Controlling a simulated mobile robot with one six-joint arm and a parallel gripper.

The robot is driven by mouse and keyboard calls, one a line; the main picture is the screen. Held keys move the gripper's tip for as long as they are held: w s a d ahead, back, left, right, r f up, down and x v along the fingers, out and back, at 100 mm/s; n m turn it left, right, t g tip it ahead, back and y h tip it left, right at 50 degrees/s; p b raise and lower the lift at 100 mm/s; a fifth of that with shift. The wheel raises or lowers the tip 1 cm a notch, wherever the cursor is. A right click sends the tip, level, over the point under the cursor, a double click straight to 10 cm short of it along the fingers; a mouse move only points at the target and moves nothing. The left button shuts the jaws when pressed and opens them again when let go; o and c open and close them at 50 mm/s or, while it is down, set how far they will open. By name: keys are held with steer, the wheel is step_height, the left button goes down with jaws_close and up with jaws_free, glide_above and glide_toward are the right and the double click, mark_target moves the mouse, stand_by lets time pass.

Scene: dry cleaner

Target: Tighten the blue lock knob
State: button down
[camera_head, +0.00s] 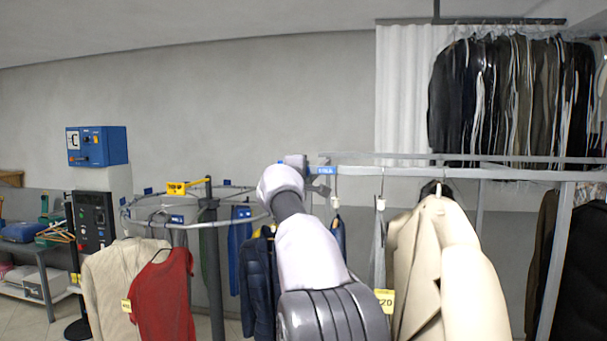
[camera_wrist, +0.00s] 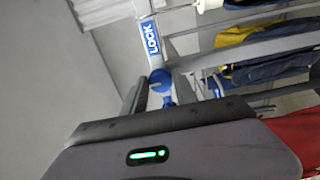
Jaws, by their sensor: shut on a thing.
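The blue lock knob (camera_wrist: 160,78) shows in the wrist view, just below a blue and white LOCK label (camera_wrist: 151,38) on a grey rail post. My gripper (camera_wrist: 161,90) is at the knob, with its dark fingers on either side, shut on it. In the head view my gripper (camera_head: 297,162) is at the left end of the long grey rail (camera_head: 440,173), beside a small blue label (camera_head: 325,170). My arm hides the knob there.
A beige coat (camera_head: 440,265) hangs from the rail on the right. A curved conveyor rail with a red garment (camera_head: 165,295) and a cream garment is on the left. A dark control panel (camera_head: 94,222) stands further left. Several dark clothes (camera_head: 510,95) hang at the back.

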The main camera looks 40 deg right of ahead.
steer(key=c, duration=1)
jaws_free()
steer(key=b+v, duration=0.8)
steer(key=v, duration=0.9)
steer(key=shift+s, duration=0.2)
steer(key=shift+a, duration=0.1)
